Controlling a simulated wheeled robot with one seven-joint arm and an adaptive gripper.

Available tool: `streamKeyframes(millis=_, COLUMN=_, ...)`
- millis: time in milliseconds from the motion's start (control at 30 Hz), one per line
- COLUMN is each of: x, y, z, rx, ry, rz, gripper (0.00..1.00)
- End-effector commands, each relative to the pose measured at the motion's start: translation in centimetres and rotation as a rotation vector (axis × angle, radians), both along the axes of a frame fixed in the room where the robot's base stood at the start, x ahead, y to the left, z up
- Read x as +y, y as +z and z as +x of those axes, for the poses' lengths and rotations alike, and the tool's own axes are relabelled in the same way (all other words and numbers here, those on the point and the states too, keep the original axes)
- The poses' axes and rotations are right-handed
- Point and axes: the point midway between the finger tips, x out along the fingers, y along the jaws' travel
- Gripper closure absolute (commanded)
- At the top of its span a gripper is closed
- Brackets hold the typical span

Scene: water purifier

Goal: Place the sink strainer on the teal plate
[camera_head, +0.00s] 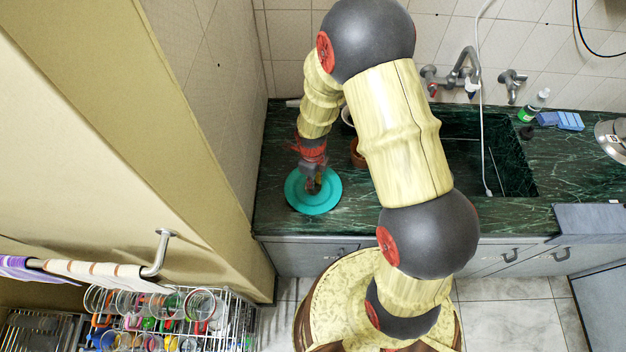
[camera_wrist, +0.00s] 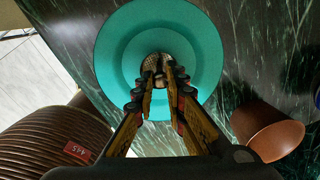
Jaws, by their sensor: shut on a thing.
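The teal plate (camera_head: 328,199) lies on the dark green marble counter, left of the sink. It also fills the upper middle of the wrist view (camera_wrist: 112,56). My gripper (camera_head: 315,188) is over the plate, pointing down. In the wrist view my gripper (camera_wrist: 158,80) has its fingertips close together on the sink strainer (camera_wrist: 150,62), a small round greyish piece seen over the plate's middle. The fingers hide part of the strainer. I cannot tell whether the strainer touches the plate. In the head view the strainer is hidden by the gripper.
The sink (camera_head: 500,165) is to the right. A green bottle (camera_head: 533,106) and blue sponges (camera_head: 562,120) are at the back right. A wall borders the counter's left side.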

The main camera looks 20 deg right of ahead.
Motion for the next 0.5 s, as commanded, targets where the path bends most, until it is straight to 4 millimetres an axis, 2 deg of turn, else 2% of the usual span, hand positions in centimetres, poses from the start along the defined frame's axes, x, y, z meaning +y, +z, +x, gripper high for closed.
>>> streamKeyframes(millis=100, x=0.0, y=-0.45, z=-0.01, rx=0.0, ry=0.0, rz=0.0, gripper=1.0)
streamKeyframes(millis=133, x=-0.01, y=-0.34, z=-0.02, rx=0.0, ry=0.0, rz=0.0, gripper=0.86)
streamKeyframes(millis=400, x=-0.01, y=-0.27, z=-0.02, rx=0.0, ry=0.0, rz=0.0, gripper=0.7)
streamKeyframes(millis=500, x=-0.01, y=-0.27, z=-0.02, rx=0.0, ry=0.0, rz=0.0, gripper=0.69)
